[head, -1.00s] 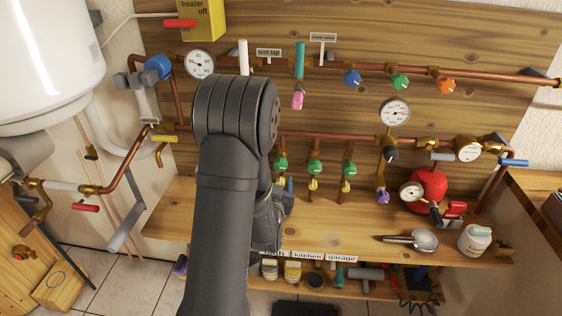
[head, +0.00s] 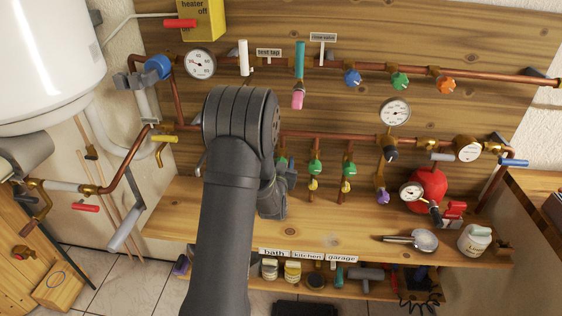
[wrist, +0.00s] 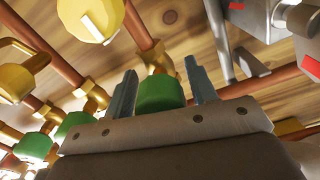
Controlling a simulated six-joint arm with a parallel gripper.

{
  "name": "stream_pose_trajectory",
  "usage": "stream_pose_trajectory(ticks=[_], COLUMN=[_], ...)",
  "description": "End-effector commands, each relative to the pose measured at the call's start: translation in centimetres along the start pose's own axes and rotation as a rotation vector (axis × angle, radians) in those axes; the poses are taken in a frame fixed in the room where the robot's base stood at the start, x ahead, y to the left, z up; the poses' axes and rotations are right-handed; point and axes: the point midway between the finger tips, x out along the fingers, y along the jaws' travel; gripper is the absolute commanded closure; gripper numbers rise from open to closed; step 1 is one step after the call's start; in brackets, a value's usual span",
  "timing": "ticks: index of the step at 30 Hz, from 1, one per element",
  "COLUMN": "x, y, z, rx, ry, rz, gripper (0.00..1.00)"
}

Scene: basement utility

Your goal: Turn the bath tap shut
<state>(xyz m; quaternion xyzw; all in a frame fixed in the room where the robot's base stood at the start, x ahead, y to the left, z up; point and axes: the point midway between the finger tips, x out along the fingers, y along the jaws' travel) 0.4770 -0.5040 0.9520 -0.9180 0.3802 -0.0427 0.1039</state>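The bath tap (head: 282,163) is the leftmost of three green-knobbed taps on the lower copper pipe, above the "bath" label (head: 273,252). In the head view my arm hides much of it. In the wrist view a green knob (wrist: 160,93) stands between the two grey fingers of my gripper (wrist: 161,68). The fingers are apart, one on each side of the knob, and I see no clear grip on it. In the head view my gripper (head: 289,176) is at the bath tap, mostly hidden behind my wrist.
The kitchen tap (head: 316,168) and garage tap (head: 349,170) hang close to the right. Gauges and a red vessel (head: 428,188) are further right.

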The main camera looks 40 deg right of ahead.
Motion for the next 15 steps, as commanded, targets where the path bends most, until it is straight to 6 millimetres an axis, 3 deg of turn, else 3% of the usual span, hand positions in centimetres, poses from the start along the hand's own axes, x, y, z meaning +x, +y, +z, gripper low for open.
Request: stream_pose_trajectory(ticks=[1,5,15], x=[-0.01,-0.01,0.00], y=[0.00,-0.01,0.04], z=[-0.01,-0.01,-0.02], rx=[0.000,0.000,-0.128], ry=[0.000,0.000,0.001], rz=[0.000,0.000,-0.001], gripper=[0.59,0.84,0.86])
